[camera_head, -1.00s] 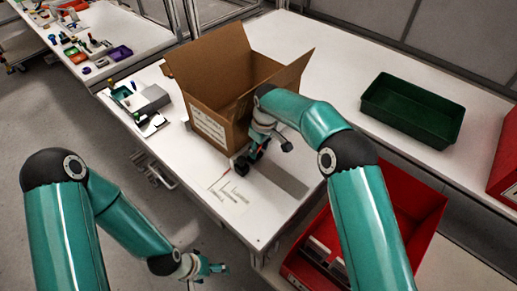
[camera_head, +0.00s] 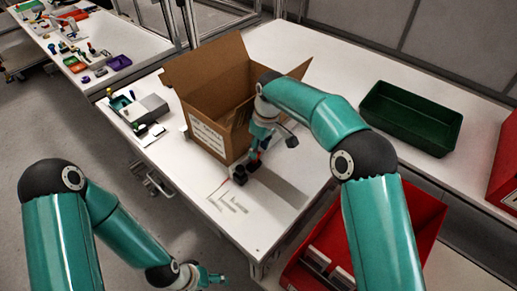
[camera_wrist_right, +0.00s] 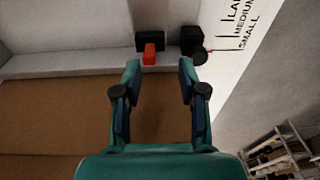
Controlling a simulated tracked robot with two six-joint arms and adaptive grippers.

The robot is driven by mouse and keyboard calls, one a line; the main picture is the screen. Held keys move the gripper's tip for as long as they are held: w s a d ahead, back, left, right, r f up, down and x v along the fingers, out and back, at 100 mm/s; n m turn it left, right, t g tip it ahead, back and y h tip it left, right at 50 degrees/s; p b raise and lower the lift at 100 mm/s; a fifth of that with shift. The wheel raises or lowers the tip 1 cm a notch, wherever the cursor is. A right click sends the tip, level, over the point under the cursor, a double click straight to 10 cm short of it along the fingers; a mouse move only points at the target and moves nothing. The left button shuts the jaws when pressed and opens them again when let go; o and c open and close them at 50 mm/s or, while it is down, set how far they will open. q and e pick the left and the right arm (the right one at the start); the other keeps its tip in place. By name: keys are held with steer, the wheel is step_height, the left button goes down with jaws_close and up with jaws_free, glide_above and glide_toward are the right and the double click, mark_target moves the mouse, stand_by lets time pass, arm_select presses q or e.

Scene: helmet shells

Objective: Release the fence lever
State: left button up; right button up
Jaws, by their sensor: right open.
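The red lever (camera_wrist_right: 150,54) shows in the right wrist view on a black block, beside a pale grey rail (camera_wrist_right: 70,64). I take it to be the fence lever. A darker black piece with a round knob (camera_wrist_right: 192,40) stands to its right. In the head view, black parts (camera_head: 239,175) sit by the box's lower corner, and my arm partly hides the lever. My right gripper (camera_head: 254,158) is beside the box, close to these parts. In the wrist view its fingers (camera_wrist_right: 158,75) are apart and empty, with the lever ahead between them. My left gripper (camera_head: 215,279) is low, off the table's front-left side.
An open cardboard box (camera_head: 200,95) stands directly left of my right gripper. Size marks (camera_head: 228,203) are printed on the table in front. A green tray (camera_head: 410,118) stands at the right. A red bin (camera_head: 412,215) is below, at the table's right side.

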steer(key=s+d+r+t+y+b, duration=0.1)
steer(key=d+r+b, duration=0.1)
steer(key=r+b, duration=0.25)
steer(key=s+d+r+t+y+b, duration=0.1)
steer(key=s+d+r+t+b, duration=0.15)
steer(key=r, duration=0.35)
steer(key=shift+g, duration=0.45)
steer(key=x, duration=1.7)
steer(key=shift+w+r, duration=0.1)
steer(key=shift+w, duration=0.3)
jaws_close()
